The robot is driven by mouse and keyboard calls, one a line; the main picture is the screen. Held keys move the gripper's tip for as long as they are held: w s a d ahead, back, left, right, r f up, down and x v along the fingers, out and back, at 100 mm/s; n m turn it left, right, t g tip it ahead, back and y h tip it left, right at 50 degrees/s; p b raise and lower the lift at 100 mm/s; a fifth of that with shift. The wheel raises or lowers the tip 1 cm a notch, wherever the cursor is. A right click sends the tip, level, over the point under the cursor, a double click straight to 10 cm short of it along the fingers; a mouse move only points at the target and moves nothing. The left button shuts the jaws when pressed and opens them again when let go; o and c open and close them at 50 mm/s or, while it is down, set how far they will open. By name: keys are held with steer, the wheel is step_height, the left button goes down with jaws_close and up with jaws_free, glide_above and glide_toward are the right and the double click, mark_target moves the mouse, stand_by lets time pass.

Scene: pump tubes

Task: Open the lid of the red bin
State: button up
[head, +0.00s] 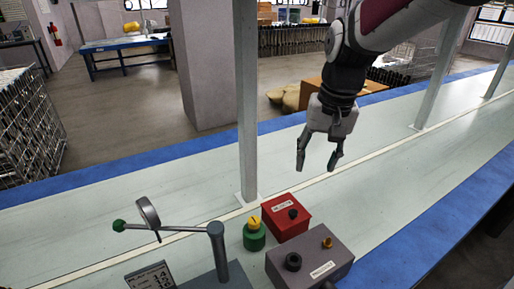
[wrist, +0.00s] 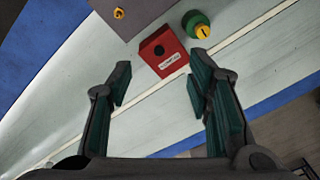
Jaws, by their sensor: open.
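The red bin (head: 283,230) is a small red box on the pale bench, with a white label and a round black knob or hole on its top. Its top looks flat and closed. It also shows in the wrist view (wrist: 154,63), ahead of the fingertips and between them. My gripper (head: 317,167) hangs above the bench, behind and a little right of the red bin in the head view. Its fingers are spread, with nothing between them, and they are apart from the bin. Both fingers show in the wrist view (wrist: 160,76).
A grey box (head: 310,262) stands close to the red bin's front right. A green cylinder with a yellow top (head: 254,236) is at its left. A grey post with a green-tipped arm (head: 218,250) stands further left. A tall pale upright (head: 246,110) rises behind the bin.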

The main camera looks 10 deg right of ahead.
steer(key=m+g+b, duration=0.1)
steer(key=m+b, duration=0.1)
steer(key=b, duration=0.2)
glide_toward(293, 212)
steer(key=shift+h, duration=0.4)
steer(key=f+b, duration=0.1)
steer(key=f, duration=0.2)
steer(key=f+b, duration=0.1)
steer(key=f, duration=0.1)
steer(key=f+b, duration=0.1)
steer(key=f, duration=0.2)
steer(key=shift+w+a+f, duration=0.15)
steer(key=shift+a+f, duration=0.15)
steer(key=shift+f, duration=0.05)
steer(key=shift+c, duration=0.5)
jaws_close()
